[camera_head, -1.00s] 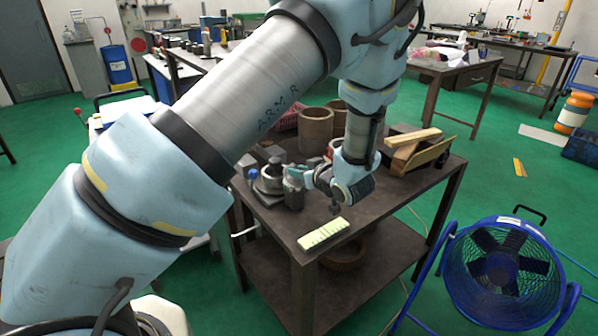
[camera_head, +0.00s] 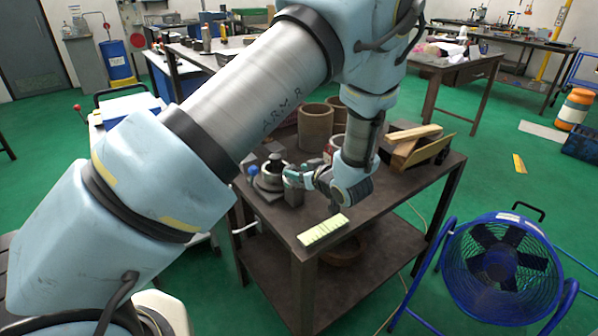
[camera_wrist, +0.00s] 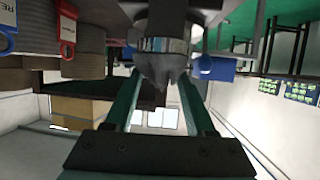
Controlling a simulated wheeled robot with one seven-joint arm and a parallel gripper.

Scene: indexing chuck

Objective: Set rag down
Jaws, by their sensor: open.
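A pale yellow-green striped piece, seemingly the rag (camera_head: 323,231), lies flat at the near corner of the dark worktable (camera_head: 375,208). My gripper (camera_head: 303,175) is low over the table, behind the rag, and points left at a grey metal chuck (camera_head: 271,177). A small grey block (camera_head: 293,188) stands beside the chuck, close to the fingertips. In the wrist view my gripper (camera_wrist: 158,85) has its two teal fingers apart, with a grey jawed metal part (camera_wrist: 165,60) beyond and between them. No cloth shows between the fingers. Contact with the metal part cannot be told.
Brown cylinders (camera_head: 314,127) stand at the table's back. Wooden pieces in a tray (camera_head: 415,145) fill its right side. A blue fan (camera_head: 500,265) stands on the floor at the right. The table front right of the rag is clear.

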